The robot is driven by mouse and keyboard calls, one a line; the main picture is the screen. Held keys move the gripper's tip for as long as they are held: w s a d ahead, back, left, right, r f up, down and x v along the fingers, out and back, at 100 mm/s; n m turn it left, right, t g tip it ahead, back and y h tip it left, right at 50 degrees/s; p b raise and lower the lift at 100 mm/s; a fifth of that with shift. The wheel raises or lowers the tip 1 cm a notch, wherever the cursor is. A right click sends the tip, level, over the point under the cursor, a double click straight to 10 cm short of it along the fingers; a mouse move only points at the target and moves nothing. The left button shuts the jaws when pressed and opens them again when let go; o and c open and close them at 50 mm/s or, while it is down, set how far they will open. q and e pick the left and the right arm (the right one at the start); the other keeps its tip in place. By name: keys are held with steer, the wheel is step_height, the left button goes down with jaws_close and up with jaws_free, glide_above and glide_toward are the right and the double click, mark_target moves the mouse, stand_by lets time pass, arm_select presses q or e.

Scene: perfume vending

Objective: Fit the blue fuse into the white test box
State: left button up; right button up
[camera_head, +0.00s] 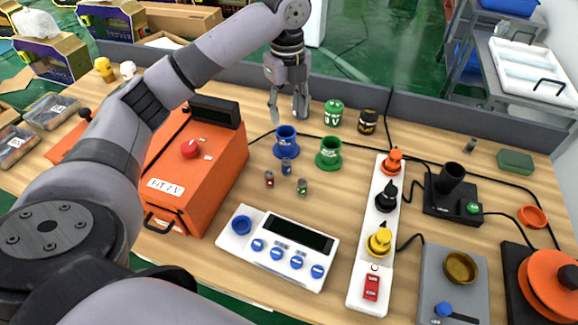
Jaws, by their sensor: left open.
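A small blue fuse (287,167) stands on the wooden table, just in front of a blue flanged cup. A red fuse (269,179) and a green fuse (302,187) stand close by it. The white test box (229,244) lies in front of them, with a dark display, a row of blue buttons and a round blue part (241,224) at its upper left. My left gripper (288,115) points down, open and empty, behind the blue cup and farther back than the blue fuse. My right gripper is not in view.
The blue cup (286,148) and a green cup (329,158) stand behind the fuses. An orange box (204,160) is to the left, a white power strip (369,265) with plugs to the right. Green and black jars stand at the back. Bare table lies between fuses and strip.

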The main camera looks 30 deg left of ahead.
arm_select(q)
steer(key=m, duration=0.1)
steer(key=p, duration=0.2)
glide_above(286, 161)
steer(key=f, duration=1.1)
steer(key=shift+w+a, duration=0.15)
steer(key=shift+w, duration=0.15)
steer(key=shift+f, duration=0.45)
steer(key=shift+s+f, duration=0.1)
steer(key=shift+f, duration=0.25)
step_height(286, 161, down, 4)
steer(key=shift+s+r+p, duration=0.15)
steer(key=shift+r+p, duration=0.05)
steer(key=shift+p, duration=0.6)
steer(key=shift+f, duration=0.5)
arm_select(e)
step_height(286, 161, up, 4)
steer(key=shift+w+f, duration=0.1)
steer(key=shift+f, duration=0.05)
arm_select(q)
steer(key=shift+c, duration=0.5)
